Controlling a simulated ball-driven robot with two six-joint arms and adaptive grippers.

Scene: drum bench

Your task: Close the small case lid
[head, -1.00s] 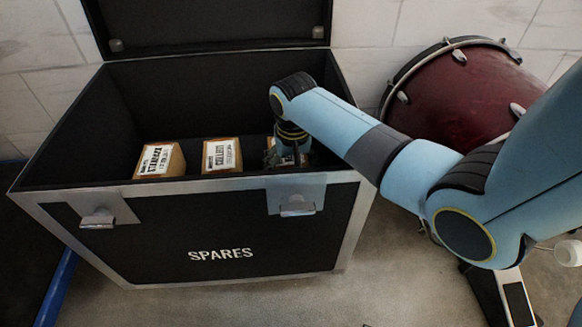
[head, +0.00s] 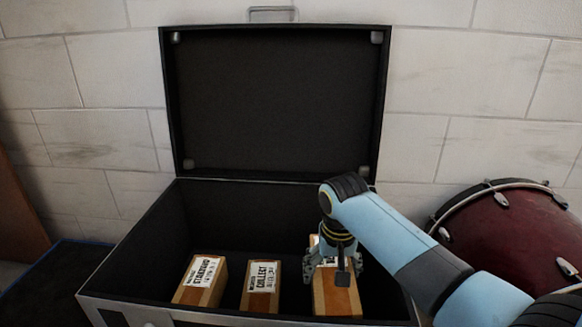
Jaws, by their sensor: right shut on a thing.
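The small case (head: 150,232) is black with a pale metal rim, and its lid (head: 275,105) stands upright and open against the wall. My right gripper (head: 336,270) is inside the case at its right side. It is shut on a labelled wooden box (head: 337,302), whose top is partly hidden by the gripper. Two more labelled boxes, one at the left (head: 201,282) and one in the middle (head: 261,287), stand in the case. The case's front face is mostly out of frame. My left gripper does not show.
A dark red drum (head: 510,240) stands on the floor to the right of the case. A pale block wall (head: 80,130) is behind the lid. A brown panel (head: 20,210) stands at the far left.

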